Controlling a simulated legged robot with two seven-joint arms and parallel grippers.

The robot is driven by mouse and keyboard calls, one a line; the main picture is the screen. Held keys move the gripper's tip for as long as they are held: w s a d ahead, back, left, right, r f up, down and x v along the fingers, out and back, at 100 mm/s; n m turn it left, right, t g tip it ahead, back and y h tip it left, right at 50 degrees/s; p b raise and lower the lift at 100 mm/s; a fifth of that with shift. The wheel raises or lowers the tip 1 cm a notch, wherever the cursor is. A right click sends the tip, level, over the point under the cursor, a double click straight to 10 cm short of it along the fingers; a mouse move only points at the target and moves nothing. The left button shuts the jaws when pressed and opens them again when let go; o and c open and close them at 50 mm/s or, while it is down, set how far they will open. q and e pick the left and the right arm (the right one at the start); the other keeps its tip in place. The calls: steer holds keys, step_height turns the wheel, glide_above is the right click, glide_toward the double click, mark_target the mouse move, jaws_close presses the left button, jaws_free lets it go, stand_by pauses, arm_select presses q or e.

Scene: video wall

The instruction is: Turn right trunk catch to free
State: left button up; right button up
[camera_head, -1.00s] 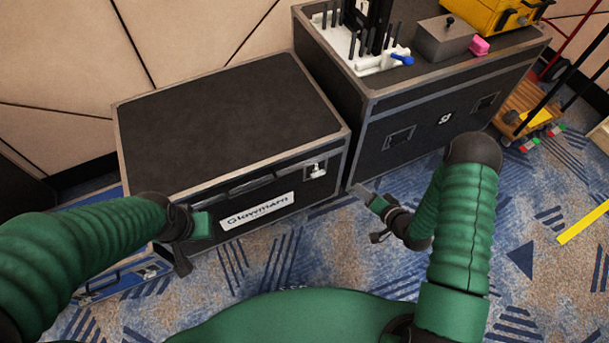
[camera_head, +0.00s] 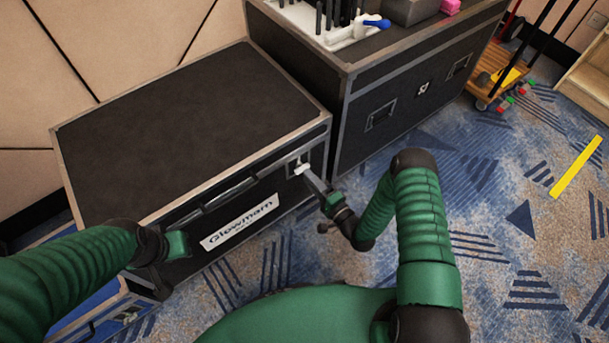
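The black trunk (camera_head: 190,110) with grey metal edges stands closed in front of me, its front bearing a white label (camera_head: 240,222). The right trunk catch (camera_head: 300,167) is a small light metal fitting near the front's right end. My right gripper (camera_head: 308,176) reaches up to the catch, its fingertips at or very near it. Whether they grip it is too small to tell. My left gripper (camera_head: 180,243) is by the left part of the trunk's front. Its fingers are not clear, and my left arm hides that end of the front, where no other catch shows.
A taller black case (camera_head: 410,95) stands right of the trunk, with a white rack (camera_head: 345,32) and a grey box (camera_head: 410,8) on top. A blue case (camera_head: 85,315) lies at lower left. Patterned carpet (camera_head: 480,200) is open to the right.

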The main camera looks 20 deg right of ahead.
mark_target(301, 168)
steer(key=x, duration=0.3)
steer(key=shift+w+d, duration=0.15)
jaws_close()
